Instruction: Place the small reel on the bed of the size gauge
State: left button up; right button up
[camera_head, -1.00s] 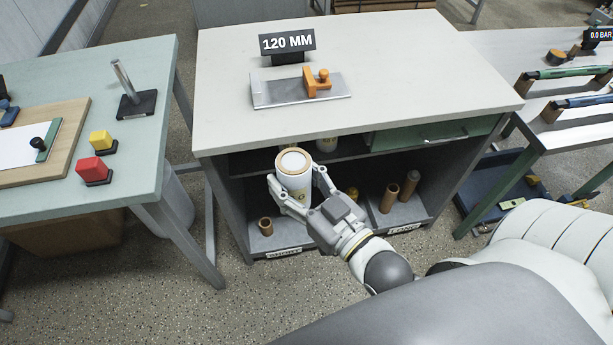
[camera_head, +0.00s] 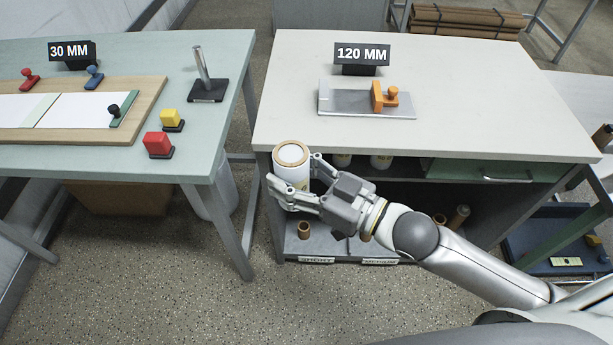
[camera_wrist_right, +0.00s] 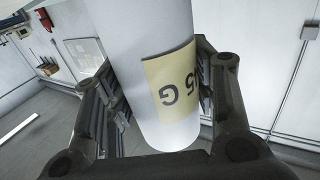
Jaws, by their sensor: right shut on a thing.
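A small white reel (camera_head: 291,172) with a brown core ring on top stands upright in my right gripper (camera_head: 293,190), in front of the cabinet's left part. In the right wrist view the reel (camera_wrist_right: 150,60) sits between the two fingers, and its yellow label reads "5 G"; part of the label is hidden. My right gripper is shut on it. The size gauge (camera_head: 345,100) lies on the cabinet top, with a flat grey bed and an orange slider (camera_head: 385,97) toward its right. A sign (camera_head: 362,55) behind it reads "120 MM". My left gripper is not in view.
The cabinet top (camera_head: 450,110) is clear around the gauge. Its front edge is just behind the reel. A green table (camera_head: 215,140) at left holds a peg stand (camera_head: 207,90), a red block (camera_head: 158,144) and a yellow block (camera_head: 172,119). Brown cores (camera_head: 304,230) stand on the lower shelf.

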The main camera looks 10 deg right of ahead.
jog(key=shift+w+a+r+n+g+y, duration=0.25)
jog(key=shift+w+a+n+g+y, duration=0.15)
jog(key=shift+a+n+g+y, duration=0.35)
jog(key=shift+w+a+r+n+g+y, duration=0.25)
jog(key=shift+w+a+n+g+y, duration=0.2)
jog(key=shift+a+g, duration=0.45)
jog(key=shift+w+a+r+n+g+y, duration=0.3)
jog(key=shift+a+n+g+y, duration=0.2)
jog(key=shift+a+n+g, duration=0.3)
